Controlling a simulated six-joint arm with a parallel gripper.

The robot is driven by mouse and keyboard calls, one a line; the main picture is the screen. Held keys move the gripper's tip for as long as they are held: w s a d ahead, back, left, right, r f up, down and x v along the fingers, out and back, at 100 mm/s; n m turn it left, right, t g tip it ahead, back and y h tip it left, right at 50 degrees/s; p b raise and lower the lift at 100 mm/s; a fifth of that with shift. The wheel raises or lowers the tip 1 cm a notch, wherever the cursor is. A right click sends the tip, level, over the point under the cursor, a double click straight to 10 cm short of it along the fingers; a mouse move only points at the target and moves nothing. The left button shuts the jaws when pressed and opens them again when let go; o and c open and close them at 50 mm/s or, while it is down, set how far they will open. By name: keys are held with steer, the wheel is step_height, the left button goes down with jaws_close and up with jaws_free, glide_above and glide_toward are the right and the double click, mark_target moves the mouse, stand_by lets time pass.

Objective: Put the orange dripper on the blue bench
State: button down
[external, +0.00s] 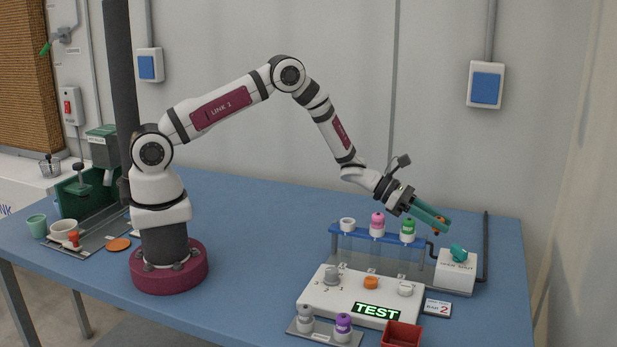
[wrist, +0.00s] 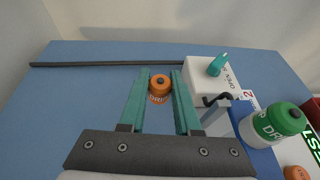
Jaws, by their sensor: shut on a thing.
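The orange dripper (wrist: 159,86) is between the green fingertips of my gripper (wrist: 160,80) in the wrist view, with lettering on its side. In the external view, my gripper (external: 436,219) points down to the right, shut on the dripper, which is mostly hidden by the fingers. My gripper is raised above the right part of the blue bench (external: 265,215), near the rack's right end and the white valve box. The bench also shows in the wrist view (wrist: 100,85), bare to the left of the fingers.
A blue-topped rack (external: 344,231) holds white, pink and green-capped drippers. The white valve box (external: 455,272) has a teal handle. The TEST panel (external: 345,296), a small tray with grey and purple drippers, and a red bin (external: 401,335) are in front. The bench's middle is clear.

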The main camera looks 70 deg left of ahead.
mark_target(433, 257)
step_height(433, 257, down, 6)
steer(key=shift+r, duration=0.25)
steer(key=shift+f, duration=0.1)
steer(key=c, duration=0.6)
jaws_free()
steer(key=shift+a+r, duration=0.1)
steer(key=shift+r, duration=0.1)
steer(key=v, duration=1.1)
steer(key=shift+s+a+r, duration=0.1)
steer(key=shift+s+a, duration=0.15)
steer(key=shift+s, duration=0.05)
